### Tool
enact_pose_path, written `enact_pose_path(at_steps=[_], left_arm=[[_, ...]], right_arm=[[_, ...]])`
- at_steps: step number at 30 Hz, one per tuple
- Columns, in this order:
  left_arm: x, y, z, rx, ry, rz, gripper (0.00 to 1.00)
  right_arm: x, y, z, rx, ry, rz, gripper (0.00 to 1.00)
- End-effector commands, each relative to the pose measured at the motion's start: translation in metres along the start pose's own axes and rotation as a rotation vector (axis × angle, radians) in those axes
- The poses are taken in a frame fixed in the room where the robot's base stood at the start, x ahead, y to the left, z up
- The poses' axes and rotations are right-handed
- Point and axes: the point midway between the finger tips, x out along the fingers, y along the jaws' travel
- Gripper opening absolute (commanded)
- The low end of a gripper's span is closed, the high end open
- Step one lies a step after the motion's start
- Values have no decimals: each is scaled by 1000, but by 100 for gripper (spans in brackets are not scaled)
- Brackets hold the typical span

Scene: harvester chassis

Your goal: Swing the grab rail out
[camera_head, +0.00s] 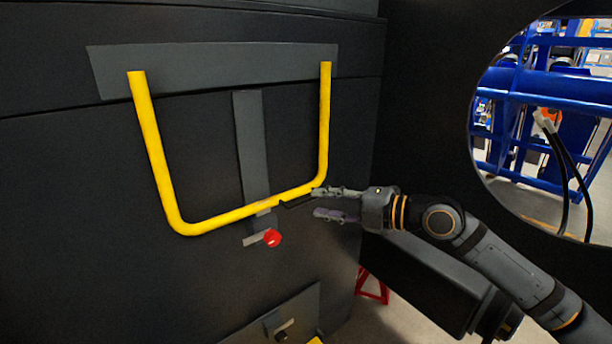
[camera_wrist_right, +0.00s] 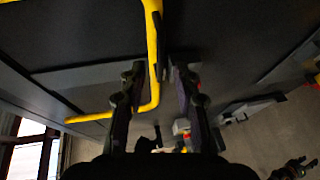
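The yellow U-shaped grab rail (camera_head: 153,137) hangs against a dark panel, both upper ends at a grey plate (camera_head: 213,68). A grey vertical strip (camera_head: 252,140) runs behind it. A red knob (camera_head: 272,238) sits on a small bracket just below the bottom bar. My right gripper (camera_head: 310,207) is open at the rail's lower right corner. In the right wrist view the rail (camera_wrist_right: 153,45) shows between its spread fingers; contact cannot be told. My left gripper is outside the head view; a dark jointed shape (camera_wrist_right: 293,169) in the right wrist view may be it.
A round opening at the right shows blue racks (camera_head: 565,88) and a hanging black cable (camera_head: 562,165). A red stand (camera_head: 372,287) is on the floor below. A dark plate with a small latch (camera_head: 280,328) juts out low on the panel.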

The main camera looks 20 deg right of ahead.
Motion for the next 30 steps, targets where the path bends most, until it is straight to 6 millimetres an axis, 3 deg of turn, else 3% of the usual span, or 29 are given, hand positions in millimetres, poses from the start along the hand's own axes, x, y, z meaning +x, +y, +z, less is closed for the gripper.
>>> enact_pose_path(at_steps=[1,12,19,29,30], left_arm=[[-10,-1,-2,0,2,0,40],[-41,-2,-5,0,2,1,40],[-48,-3,-6,-1,1,1,40],[-47,-2,-5,-1,0,1,40],[-47,-2,-5,-1,0,2,40]], right_arm=[[2,6,0,5,3,8,32],[35,4,1,3,1,7,32],[50,1,0,1,2,3,32],[52,-1,1,-2,1,-1,32],[52,-1,1,-2,1,0,26]])
